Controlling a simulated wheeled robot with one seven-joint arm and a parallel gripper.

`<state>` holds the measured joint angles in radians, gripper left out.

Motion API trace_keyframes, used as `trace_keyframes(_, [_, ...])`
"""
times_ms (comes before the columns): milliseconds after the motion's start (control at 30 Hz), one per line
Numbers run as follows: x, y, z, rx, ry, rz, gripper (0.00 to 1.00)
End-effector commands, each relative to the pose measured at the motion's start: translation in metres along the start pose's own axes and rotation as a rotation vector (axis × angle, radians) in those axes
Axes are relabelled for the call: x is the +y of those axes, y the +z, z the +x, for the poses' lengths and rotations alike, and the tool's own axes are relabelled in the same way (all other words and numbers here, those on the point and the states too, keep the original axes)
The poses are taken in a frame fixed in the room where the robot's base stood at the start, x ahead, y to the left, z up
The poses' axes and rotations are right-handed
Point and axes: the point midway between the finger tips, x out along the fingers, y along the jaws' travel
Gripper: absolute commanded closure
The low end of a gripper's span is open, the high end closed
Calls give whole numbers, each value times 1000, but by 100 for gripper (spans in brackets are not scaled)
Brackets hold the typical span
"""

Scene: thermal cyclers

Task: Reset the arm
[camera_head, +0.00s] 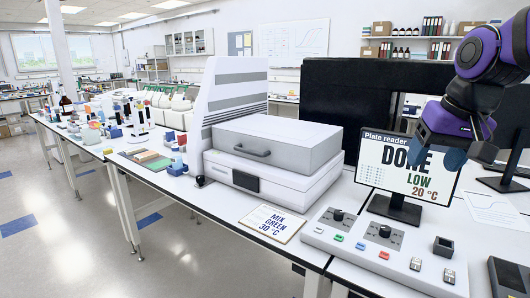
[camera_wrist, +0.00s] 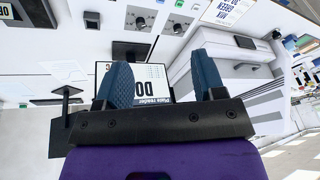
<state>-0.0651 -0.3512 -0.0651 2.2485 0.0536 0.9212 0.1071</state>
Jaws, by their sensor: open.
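My purple and dark arm comes in from the upper right of the head view. My gripper (camera_head: 443,157) hangs in front of the right part of the plate reader screen and covers a bit of it. In the wrist view, the two blue fingers of my gripper (camera_wrist: 162,85) stand apart with nothing between them. The plate reader screen (camera_head: 400,160) reads DONE, LOW, 20 °C. It also shows, upside down, behind the fingers in the wrist view (camera_wrist: 152,72).
A white thermal cycler (camera_head: 270,160) with a closed, handled lid stands left of the screen. A sign (camera_head: 273,223) reads MIX GREEN 30 °C. A control panel (camera_head: 340,245) with knobs and coloured buttons lies in front. A dark panel (camera_head: 345,105) stands behind. The floor at left is clear.

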Motion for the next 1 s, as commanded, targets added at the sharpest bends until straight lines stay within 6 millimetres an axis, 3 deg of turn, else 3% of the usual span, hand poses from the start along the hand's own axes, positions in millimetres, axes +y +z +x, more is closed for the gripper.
trace_keyframes(300, [14,93,-23,97,26,-93,37])
trace_keyframes(500, [20,130,-22,133,46,-134,37])
trace_keyframes(667, [22,140,-21,142,53,-145,37])
trace_keyframes(1000, [22,140,-21,142,53,-146,37])
